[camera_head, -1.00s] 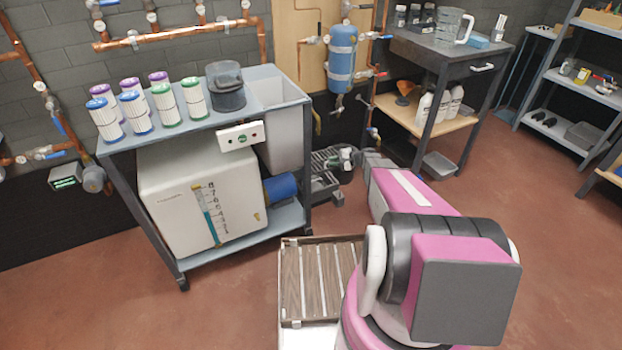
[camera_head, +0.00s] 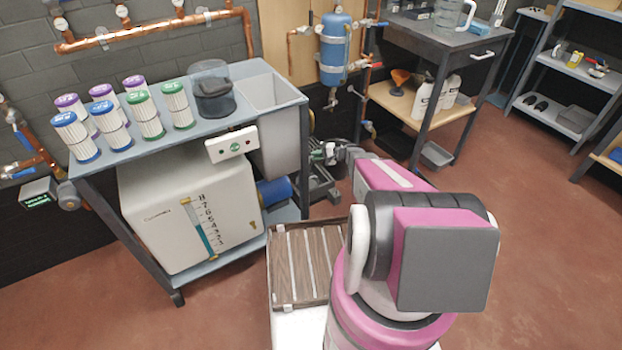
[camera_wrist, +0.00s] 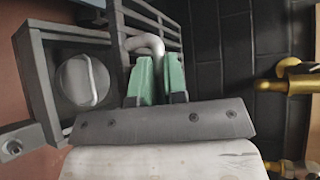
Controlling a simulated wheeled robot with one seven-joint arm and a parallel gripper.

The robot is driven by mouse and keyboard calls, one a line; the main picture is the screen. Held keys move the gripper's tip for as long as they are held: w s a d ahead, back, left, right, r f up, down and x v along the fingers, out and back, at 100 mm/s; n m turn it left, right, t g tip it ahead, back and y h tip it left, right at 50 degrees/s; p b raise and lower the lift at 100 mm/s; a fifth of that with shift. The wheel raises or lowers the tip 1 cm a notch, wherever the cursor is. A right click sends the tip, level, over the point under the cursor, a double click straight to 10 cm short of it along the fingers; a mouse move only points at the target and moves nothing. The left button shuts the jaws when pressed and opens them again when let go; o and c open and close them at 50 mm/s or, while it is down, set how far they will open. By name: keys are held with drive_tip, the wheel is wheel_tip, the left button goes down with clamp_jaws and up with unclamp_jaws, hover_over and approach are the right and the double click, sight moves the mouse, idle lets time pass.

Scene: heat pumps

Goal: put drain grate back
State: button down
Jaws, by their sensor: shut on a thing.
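The drain grate (camera_wrist: 165,19) is a dark slatted plate with a curved grey handle (camera_wrist: 147,42), at the top middle of the wrist view. My gripper (camera_wrist: 157,66), with green fingers, is shut on the handle. The drain (camera_wrist: 43,78) is a dark square frame around a round grey fitting, left of the grate. The grate is beside the frame, not over the round fitting. Whether it touches the frame or the floor is unclear. In the head view my gripper (camera_head: 335,153) is small beside the trolley's right end, and the grate is mostly hidden.
A grey trolley (camera_head: 230,120) with filter cartridges (camera_head: 103,118) and a white tank (camera_head: 170,215) stands to the left. A blue cylinder (camera_head: 275,190) lies on its lower shelf. Copper pipes and a workbench (camera_head: 440,38) are behind. Red floor (camera_head: 520,240) is open to the right.

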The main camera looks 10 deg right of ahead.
wheel_tip(320, 180, down, 16)
drive_tip(key=shift+f, duration=0.2)
idle(0.4)
drive_tip(key=shift+f, duration=0.4)
drive_tip(key=c, duration=1.5)
unclamp_jaws()
drive_tip(key=shift+f, duration=0.1)
drive_tip(key=o, duration=0.3)
drive_tip(key=shift+o, duration=0.2)
